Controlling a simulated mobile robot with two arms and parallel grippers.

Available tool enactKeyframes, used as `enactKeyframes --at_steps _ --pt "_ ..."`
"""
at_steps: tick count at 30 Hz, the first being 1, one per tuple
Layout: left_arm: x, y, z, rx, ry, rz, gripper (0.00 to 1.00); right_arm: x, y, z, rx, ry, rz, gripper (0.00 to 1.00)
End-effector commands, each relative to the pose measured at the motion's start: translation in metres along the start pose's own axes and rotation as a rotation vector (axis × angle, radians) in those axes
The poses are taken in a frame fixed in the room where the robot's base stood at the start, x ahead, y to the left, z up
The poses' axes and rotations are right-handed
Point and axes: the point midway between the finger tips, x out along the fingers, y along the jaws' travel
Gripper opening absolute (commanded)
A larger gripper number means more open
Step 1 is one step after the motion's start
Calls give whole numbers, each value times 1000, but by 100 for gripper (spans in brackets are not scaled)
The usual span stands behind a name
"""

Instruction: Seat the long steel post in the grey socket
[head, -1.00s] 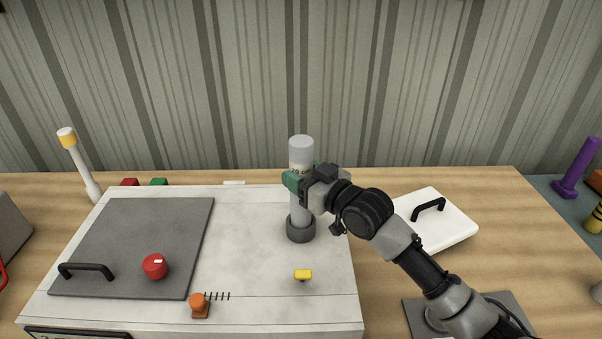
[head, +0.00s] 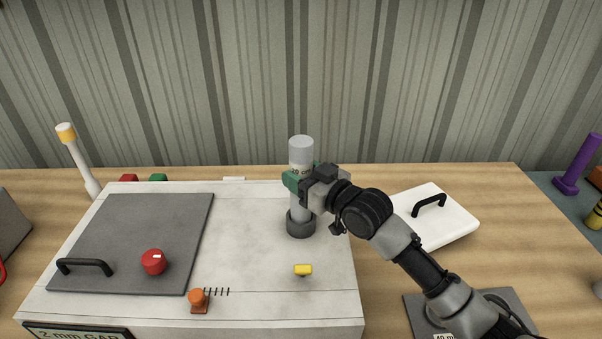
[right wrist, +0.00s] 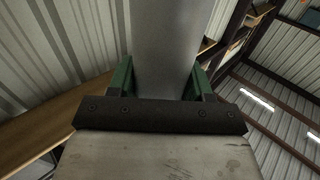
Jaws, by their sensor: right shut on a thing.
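My right gripper (head: 298,181) has green fingers and is shut on the post, well above the socket. In the right wrist view the post (right wrist: 165,45) runs between the green fingers. My left gripper is not in view.
The white panel (head: 250,215) carries a grey hatch plate (head: 140,235), a red knob (head: 154,262), an orange lever (head: 198,298) and a yellow knob (head: 303,270). A white lid (head: 450,222) with a black handle lies right of the panel. A yellow-banded white rod (head: 77,160) stands back left.

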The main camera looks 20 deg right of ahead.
Motion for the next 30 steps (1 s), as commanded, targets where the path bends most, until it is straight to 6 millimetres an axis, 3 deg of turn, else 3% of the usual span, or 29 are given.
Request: enactKeyframes --at_steps 30 --pt "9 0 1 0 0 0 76 0 0 13 -1 4 0 7"
